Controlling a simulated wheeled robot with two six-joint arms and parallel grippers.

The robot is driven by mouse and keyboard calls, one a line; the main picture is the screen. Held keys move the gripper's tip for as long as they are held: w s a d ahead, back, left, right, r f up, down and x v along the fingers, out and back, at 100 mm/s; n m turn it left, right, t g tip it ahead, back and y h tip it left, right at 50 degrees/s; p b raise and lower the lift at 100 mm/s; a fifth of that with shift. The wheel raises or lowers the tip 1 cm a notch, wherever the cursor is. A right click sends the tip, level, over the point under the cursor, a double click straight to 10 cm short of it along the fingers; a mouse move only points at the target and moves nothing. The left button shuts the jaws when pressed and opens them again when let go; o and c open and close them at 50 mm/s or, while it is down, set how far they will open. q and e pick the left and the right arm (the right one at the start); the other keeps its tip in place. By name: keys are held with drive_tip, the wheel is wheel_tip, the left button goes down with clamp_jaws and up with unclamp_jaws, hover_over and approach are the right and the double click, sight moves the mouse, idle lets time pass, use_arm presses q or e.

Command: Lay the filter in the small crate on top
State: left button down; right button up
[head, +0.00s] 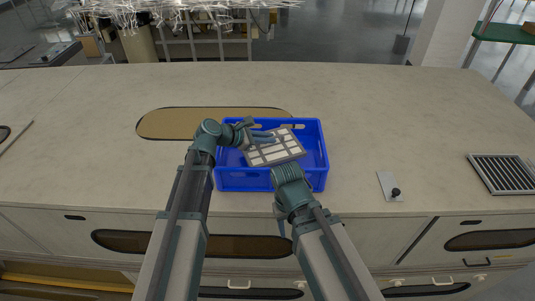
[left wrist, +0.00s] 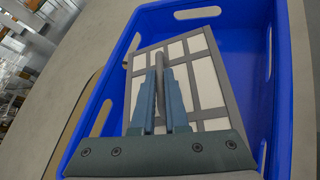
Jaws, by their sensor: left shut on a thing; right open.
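The filter (head: 275,150) is a flat panel with pale cells and a grey grid frame. It lies within the outline of the blue crate (head: 271,185), a little askew to its walls; I cannot tell whether it touches anything below. My left gripper (head: 262,136) is shut on the filter near its far left side. In the left wrist view the fingers (left wrist: 159,90) close over the filter (left wrist: 207,72), inside the rim of the blue crate (left wrist: 283,60). My right gripper (head: 282,228) is open, low at the crate's near side and mostly hidden by its own arm.
The crate stands on a long pale counter (head: 400,120) near its front edge. An oval brown inset (head: 165,124) lies behind and left of it. A small plate with a black knob (head: 390,187) and a slatted grille (head: 503,173) lie to the right. The counter behind is clear.

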sight(267, 147)
use_arm(q)
drive_tip(key=shift+f, duration=0.1)
wheel_tip(267, 147, down, 4)
drive_tip(key=b, duration=0.3)
drive_tip(key=shift+r, duration=0.2)
drive_tip(key=shift+f+b, duration=0.15)
drive_tip(key=shift+b, duration=0.25)
drive_tip(key=c, duration=0.9)
unclamp_jaws()
